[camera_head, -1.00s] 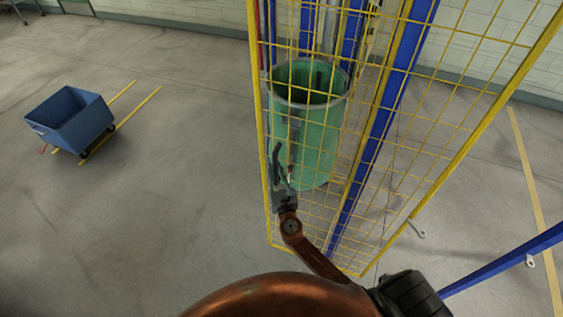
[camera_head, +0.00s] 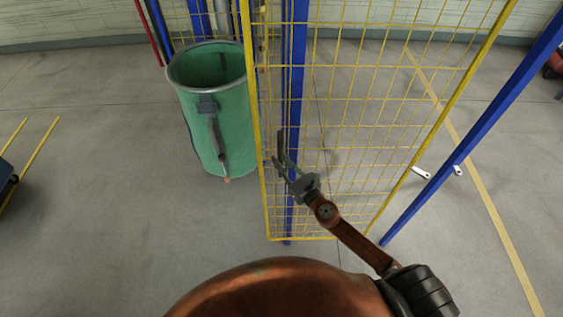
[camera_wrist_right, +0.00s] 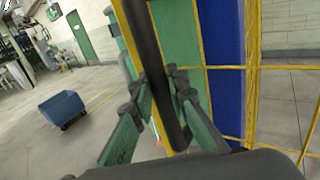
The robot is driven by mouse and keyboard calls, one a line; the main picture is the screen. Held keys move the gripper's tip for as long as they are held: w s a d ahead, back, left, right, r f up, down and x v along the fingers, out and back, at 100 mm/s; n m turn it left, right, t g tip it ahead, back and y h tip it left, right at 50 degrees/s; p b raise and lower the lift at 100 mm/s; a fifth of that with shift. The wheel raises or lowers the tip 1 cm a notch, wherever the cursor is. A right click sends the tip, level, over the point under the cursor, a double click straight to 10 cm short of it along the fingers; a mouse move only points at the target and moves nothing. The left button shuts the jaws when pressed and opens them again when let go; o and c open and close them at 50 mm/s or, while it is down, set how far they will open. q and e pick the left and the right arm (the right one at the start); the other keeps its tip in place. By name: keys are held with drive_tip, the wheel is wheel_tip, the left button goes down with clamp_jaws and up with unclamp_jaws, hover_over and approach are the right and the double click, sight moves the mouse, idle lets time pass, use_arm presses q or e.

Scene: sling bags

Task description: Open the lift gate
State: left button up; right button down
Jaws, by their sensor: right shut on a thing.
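The lift gate (camera_head: 375,110) is a yellow wire-mesh panel in a yellow frame, upright in the middle of the head view. Its left edge stands just right of a green barrel. My right gripper (camera_head: 280,157) is at the gate's left edge, about halfway down. In the right wrist view, my gripper's green-grey fingers (camera_wrist_right: 160,115) lie on both sides of a dark upright bar (camera_wrist_right: 147,50) beside the yellow frame, which looks like the gate's handle. The gripper is shut on it; the exact contact is partly hidden. My left gripper is not in view.
The green barrel (camera_head: 215,125) stands on the floor left of the gate. A blue post (camera_head: 480,128) slants at the right. A blue cart (camera_wrist_right: 62,108) stands away to the left in the wrist view. Grey floor is open on both sides.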

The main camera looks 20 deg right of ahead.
drive_tip(key=shift+s+d+r, duration=0.1)
drive_tip(key=shift+d, duration=0.35)
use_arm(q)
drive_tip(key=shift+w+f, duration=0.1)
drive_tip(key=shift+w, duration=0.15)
use_arm(e)
drive_tip(key=c, duration=1.9)
unclamp_jaws()
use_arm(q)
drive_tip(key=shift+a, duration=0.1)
use_arm(e)
drive_tip(key=v, duration=1.2)
